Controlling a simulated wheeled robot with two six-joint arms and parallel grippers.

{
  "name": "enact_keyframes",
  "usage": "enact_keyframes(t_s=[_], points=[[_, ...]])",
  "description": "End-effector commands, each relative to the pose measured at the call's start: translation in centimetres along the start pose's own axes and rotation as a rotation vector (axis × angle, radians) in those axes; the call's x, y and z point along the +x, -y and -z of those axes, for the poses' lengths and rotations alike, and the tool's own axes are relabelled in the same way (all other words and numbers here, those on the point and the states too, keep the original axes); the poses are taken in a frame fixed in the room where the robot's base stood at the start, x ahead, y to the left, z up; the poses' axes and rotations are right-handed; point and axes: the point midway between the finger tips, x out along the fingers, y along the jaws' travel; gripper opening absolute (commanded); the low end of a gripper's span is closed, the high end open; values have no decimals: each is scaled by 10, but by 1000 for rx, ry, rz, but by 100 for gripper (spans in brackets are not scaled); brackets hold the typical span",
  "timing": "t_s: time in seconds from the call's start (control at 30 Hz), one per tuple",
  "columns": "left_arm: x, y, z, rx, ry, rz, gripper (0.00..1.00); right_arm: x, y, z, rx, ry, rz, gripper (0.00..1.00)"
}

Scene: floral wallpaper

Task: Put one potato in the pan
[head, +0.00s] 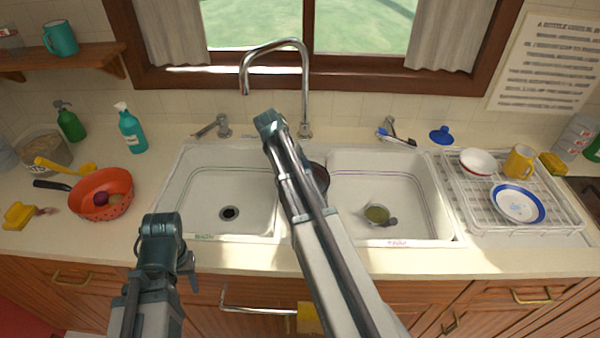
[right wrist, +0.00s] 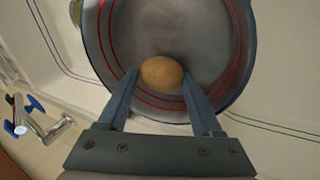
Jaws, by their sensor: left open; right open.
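A brown potato (right wrist: 161,74) lies in the grey pan (right wrist: 205,35) with red rings inside, as the right wrist view shows. My right gripper (right wrist: 159,82) is open, with its fingers on either side of the potato. I cannot tell whether they touch it. In the head view the pan's dark edge (head: 321,178) shows at the sink divider; my right arm hides the rest, along with the right gripper. My left gripper (head: 188,270) is open, low in front of the counter's edge. A red colander (head: 92,213) on the left counter holds a dark red vegetable and a brown one.
The left basin (head: 215,185) is empty. A tall faucet (head: 305,90) rises behind the sink. A dish rack (head: 560,222) with dishes stands right; bottles (head: 131,133) stand back left.

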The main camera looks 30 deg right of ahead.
Motion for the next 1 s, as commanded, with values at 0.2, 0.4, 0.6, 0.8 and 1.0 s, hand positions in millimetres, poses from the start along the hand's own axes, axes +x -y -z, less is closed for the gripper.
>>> enact_keyframes(t_s=[0.2, 0.4, 0.6, 0.8, 1.0], points=[[-24, 2, -1, 0, 0, 0, 50, -24, -3, -6, -5, 18, 7, 79], [-56, 5, -3, 0, 0, 0, 50, -60, -4, -3, -4, 15, 6, 79], [-88, 8, -5, 0, 0, 0, 50, -94, -4, -1, -4, 13, 5, 79], [-112, 11, -6, 1, 0, 0, 50, -120, -4, 0, -1, 12, 5, 79], [-117, 11, -7, 1, 0, 0, 50, -127, -2, -1, -1, 12, 5, 79]])
